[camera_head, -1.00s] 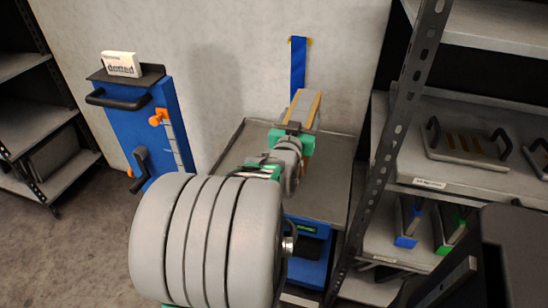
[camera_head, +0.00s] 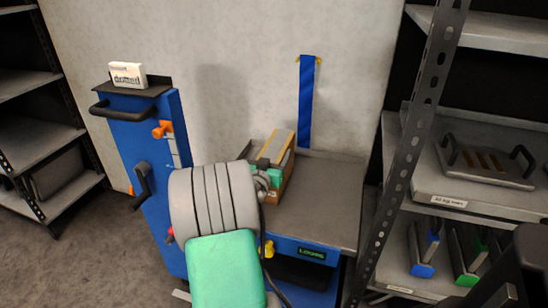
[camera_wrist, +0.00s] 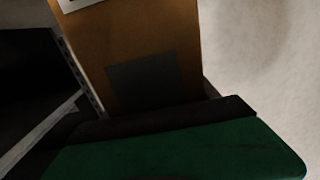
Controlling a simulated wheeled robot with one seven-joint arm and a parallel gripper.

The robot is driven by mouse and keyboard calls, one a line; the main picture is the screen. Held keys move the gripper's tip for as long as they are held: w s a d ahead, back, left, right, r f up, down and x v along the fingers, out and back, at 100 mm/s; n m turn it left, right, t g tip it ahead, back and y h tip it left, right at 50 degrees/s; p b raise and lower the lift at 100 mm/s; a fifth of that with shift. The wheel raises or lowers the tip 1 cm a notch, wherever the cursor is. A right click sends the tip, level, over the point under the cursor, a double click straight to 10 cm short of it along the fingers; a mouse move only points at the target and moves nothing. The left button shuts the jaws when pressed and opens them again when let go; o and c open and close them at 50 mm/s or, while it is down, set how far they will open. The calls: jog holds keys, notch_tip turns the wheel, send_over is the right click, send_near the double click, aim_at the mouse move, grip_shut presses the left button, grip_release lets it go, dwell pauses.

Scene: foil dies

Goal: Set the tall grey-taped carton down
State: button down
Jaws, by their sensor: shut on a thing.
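My arm hides part of the table's left side.
A blue cabinet (camera_head: 140,135) with black handles stands left, a white box (camera_head: 127,74) on top. A blue strip (camera_head: 306,100) hangs on the wall behind. A perforated rack post (camera_head: 410,125) and shelving stand right. The tabletop right of the carton is clear.

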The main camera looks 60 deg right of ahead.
jog(key=shift+r, duration=0.1)
jog(key=shift+c, duration=1.1)
grip_release()
jog(key=s+a, duration=0.2)
jog(key=a, duration=1)
jog(key=w+a+f+n+t+y, duration=0.1)
jog(key=w+a+f+n+y, duration=0.1)
jog(key=w+a+f+y, duration=0.3)
jog(key=w+a+f+n+y, duration=0.1)
jog(key=w+a+y, duration=0.15)
jog(key=a, duration=0.45)
jog(key=w+a+f+n+t+y, duration=0.1)
jog(key=w+a+f+n+y, duration=0.2)
jog(key=a, duration=0.4)
jog(key=s+a+n+g+y, duration=0.1)
jog(key=a+n, duration=0.4)
jog(key=a, duration=0.7)
jog(key=s+a+n+g+y, duration=0.1)
jog(key=s+a+n+y, duration=0.2)
jog(key=a, duration=0.9)
jog(key=n+y, duration=0.2)
jog(key=y, duration=0.1)
jog(key=shift+s+r+g+b, duration=0.2)
jog(key=shift+r+g+b, duration=0.1)
jog(key=shift+b, duration=0.1)
